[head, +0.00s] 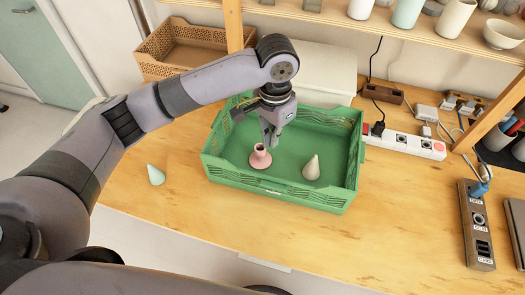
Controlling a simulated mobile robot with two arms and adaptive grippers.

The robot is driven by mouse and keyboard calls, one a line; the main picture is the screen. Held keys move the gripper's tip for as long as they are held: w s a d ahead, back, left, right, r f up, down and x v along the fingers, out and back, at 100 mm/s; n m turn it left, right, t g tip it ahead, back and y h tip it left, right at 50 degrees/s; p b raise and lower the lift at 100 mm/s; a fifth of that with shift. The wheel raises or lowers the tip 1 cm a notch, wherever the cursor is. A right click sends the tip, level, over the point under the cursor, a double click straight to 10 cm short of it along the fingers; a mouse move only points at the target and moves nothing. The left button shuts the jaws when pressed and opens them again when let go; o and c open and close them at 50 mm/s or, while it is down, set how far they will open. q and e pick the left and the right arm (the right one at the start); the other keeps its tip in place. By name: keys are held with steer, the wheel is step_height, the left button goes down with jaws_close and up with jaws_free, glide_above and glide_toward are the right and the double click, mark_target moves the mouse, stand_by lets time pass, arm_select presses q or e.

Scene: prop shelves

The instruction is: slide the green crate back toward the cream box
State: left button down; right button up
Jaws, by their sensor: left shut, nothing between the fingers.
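The green crate (275,190) stands on the wooden table. A pink flared piece (260,157) and a pale grey cone (311,168) stand inside it. The cream box (325,68) is behind the crate, partly hidden by my left arm and the crate. My left gripper (270,143) is shut and empty, pointing down over the crate's inside, just behind and above the pink piece. I cannot tell whether its fingertips touch anything. My right gripper is not in view.
A pale green cone (155,175) stands left of the crate. A brown crate (180,48) is at the back left. A white power strip (405,144) with plugs and cables lies right of the crate. A shelf post (233,25) rises behind.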

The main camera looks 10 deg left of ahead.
arm_select(q)
step_height(320, 180, down, 10)
steer(key=shift+r+p, duration=0.15)
steer(key=shift+p, duration=0.6)
steer(key=s+a+p, duration=0.1)
steer(key=s+a, duration=0.1)
steer(key=s, duration=0.1)
steer(key=shift+s+r+p, duration=0.1)
steer(key=shift+s+p, duration=0.05)
steer(key=shift+p, duration=0.2)
steer(key=s+a+p, duration=0.1)
steer(key=s+p, duration=0.1)
steer(key=shift+a+p, duration=0.2)
steer(key=shift+p, duration=0.2)
